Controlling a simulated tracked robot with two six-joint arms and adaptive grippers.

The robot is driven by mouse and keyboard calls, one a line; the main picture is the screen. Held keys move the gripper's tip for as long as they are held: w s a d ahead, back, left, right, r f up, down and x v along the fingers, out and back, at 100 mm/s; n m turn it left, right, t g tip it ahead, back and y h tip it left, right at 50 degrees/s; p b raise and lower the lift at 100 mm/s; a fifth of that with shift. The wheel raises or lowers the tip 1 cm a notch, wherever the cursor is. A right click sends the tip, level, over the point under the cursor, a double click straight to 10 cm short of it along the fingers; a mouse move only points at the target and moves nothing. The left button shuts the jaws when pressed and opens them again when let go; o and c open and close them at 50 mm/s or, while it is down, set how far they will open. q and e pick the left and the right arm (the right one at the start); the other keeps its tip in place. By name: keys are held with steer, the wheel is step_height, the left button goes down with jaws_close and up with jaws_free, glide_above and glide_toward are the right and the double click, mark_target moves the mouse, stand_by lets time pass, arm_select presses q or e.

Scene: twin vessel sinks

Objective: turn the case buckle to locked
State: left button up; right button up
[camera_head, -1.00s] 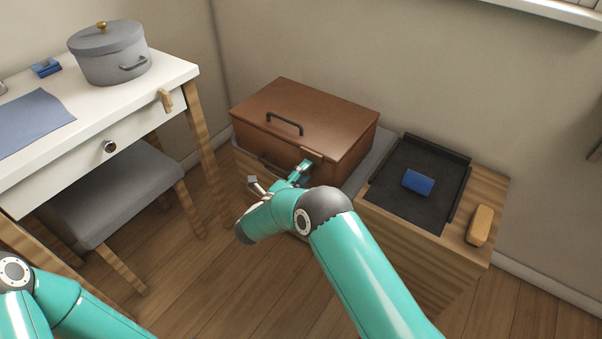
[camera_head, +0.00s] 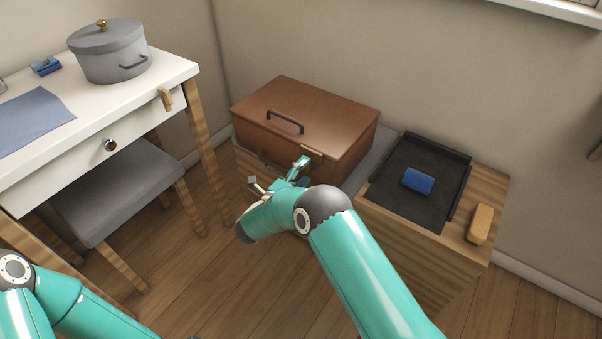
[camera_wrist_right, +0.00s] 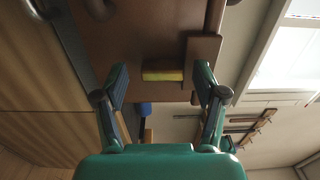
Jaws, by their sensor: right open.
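The brown case (camera_head: 335,108) with a dark handle on its lid stands closed on the low wooden cabinet. The buckle (camera_head: 313,152) is a small brown piece on the case's front edge, partly hidden by my right gripper. My right gripper (camera_head: 277,172) is open just in front of the case, near the buckle. In the right wrist view, the open fingers (camera_wrist_right: 160,82) lie either side of a yellow-faced bar (camera_wrist_right: 163,75) beside a brown plate. I cannot tell if a finger touches it. My left arm shows at lower left; its gripper is out of frame.
A black tray (camera_head: 383,197) holding a blue block (camera_head: 418,180) is right of the case, with a tan block (camera_head: 480,224) beside it. A white table (camera_head: 150,80) with a grey pot (camera_head: 112,55) and a grey stool (camera_head: 120,190) are at left.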

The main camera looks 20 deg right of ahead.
steer(key=v, duration=1.2)
steer(key=shift+d+f, duration=0.1)
